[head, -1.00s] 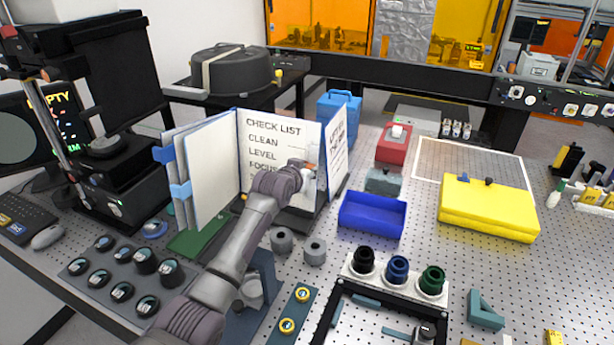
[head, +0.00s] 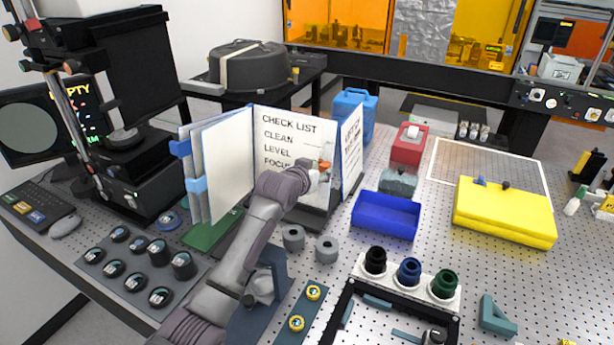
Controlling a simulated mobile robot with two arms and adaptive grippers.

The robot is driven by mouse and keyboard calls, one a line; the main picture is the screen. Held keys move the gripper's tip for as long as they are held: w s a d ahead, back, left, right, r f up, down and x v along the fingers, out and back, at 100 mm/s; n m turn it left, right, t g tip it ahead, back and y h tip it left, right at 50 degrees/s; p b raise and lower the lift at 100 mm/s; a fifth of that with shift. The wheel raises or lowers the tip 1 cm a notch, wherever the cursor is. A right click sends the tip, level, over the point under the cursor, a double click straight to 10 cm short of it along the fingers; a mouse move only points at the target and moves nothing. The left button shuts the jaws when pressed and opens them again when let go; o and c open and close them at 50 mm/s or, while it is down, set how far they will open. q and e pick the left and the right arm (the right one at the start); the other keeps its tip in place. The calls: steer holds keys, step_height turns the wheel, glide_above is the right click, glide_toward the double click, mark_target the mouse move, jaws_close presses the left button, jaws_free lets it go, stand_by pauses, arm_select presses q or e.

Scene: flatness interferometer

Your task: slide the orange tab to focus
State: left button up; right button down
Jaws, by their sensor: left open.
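An open ring binder with a check list page (head: 285,133) stands on the table, with the words CLEAN, LEVEL and FOCUS down its left side. A small orange tab (head: 325,163) shows at the page's right side, about level with the word FOCUS. My left gripper (head: 321,170) is at the tab, its jaws open. Its fingers are small and partly hidden by my own wrist, so I cannot tell whether they touch the tab. My right gripper is not in view.
A blue tray (head: 386,215) and two grey rings (head: 326,249) sit right of the binder's foot. The dark interferometer (head: 125,140) stands at the left, with a tray of lenses (head: 107,286) in front. A yellow case (head: 505,210) lies at the right.

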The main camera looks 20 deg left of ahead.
arm_select(q)
steer(key=v, duration=0.8)
steer(key=shift+a, duration=0.1)
